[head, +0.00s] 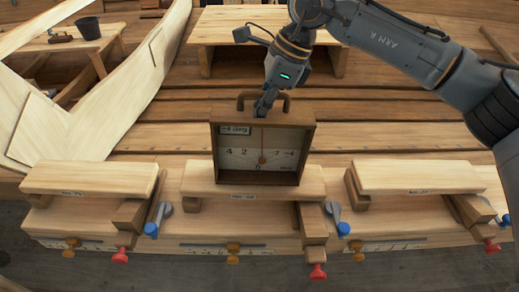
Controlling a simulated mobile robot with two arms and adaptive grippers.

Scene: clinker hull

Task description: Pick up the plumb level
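The plumb level (224,171) is a brown wooden box frame with a pale numbered face, a thin reddish vertical line and a handle (286,99) on top. It is upright at the middle plank (198,181); whether its base rests on the plank or is just above it, I cannot tell. My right gripper (264,107) comes down from above onto the middle of the handle, with its fingers at the handle bar. The fingers look close together, but whether they grip the bar is not clear. My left gripper is not in view.
Planks (90,178) (415,176) flank the middle one on the bench, with blue and red clamp knobs along the front. A pale hull (115,95) is at left. Behind stand a low wooden table (215,28) and a dark bucket (87,28) on another bench.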

